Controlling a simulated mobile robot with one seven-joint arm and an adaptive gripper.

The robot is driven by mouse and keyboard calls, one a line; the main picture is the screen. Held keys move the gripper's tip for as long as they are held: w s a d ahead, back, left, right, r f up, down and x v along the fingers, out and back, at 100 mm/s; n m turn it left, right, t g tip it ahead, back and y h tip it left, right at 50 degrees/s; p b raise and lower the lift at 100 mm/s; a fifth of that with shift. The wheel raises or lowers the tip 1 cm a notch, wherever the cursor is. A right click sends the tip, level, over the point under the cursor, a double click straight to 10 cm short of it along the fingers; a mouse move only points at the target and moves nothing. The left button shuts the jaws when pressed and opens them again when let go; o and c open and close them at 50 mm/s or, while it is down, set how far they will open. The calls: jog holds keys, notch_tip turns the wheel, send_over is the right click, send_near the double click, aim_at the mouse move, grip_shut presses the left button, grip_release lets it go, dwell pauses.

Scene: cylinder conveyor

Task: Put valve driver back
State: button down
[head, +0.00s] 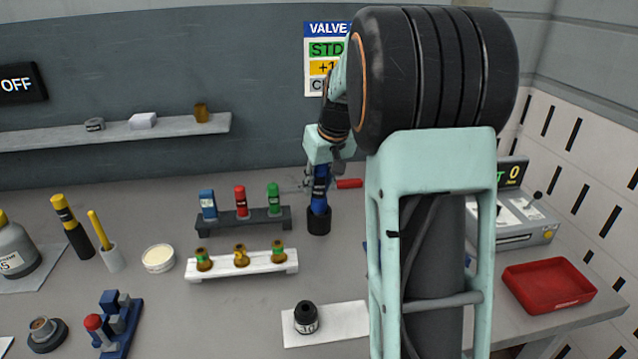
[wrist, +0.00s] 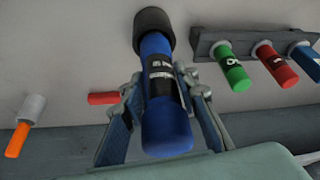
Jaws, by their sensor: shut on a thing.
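The valve driver, a blue rod with a black label, shows in the head view (head: 319,199) and in the wrist view (wrist: 167,127). My gripper (head: 320,177) is shut on its upper part, with a finger on either side in the wrist view (wrist: 162,88). The driver's lower end is at a black round cup (head: 319,222) on the table, which also shows in the wrist view (wrist: 153,24). The lower tip is hidden in the cup's mouth, so I cannot tell how deep it sits.
A dark rack (head: 262,222) with blue, red and green pieces stands left of the cup. A white rack (head: 243,264) with brass valves is nearer. A red-handled tool (head: 349,183) lies just behind. A red tray (head: 549,286) is at right.

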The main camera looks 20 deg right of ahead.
aim_at(319, 195)
jog(key=shift+f+b, duration=1.25)
jog(key=shift+f, duration=0.4)
jog(key=c, duration=1.6)
grip_release()
jog(key=shift+o, duration=0.8)
jog(key=shift+s+f, duration=0.1)
jog(key=shift+f, duration=0.05)
jog(key=shift+r+p, duration=2.15)
jog(key=shift+r, duration=0.9)
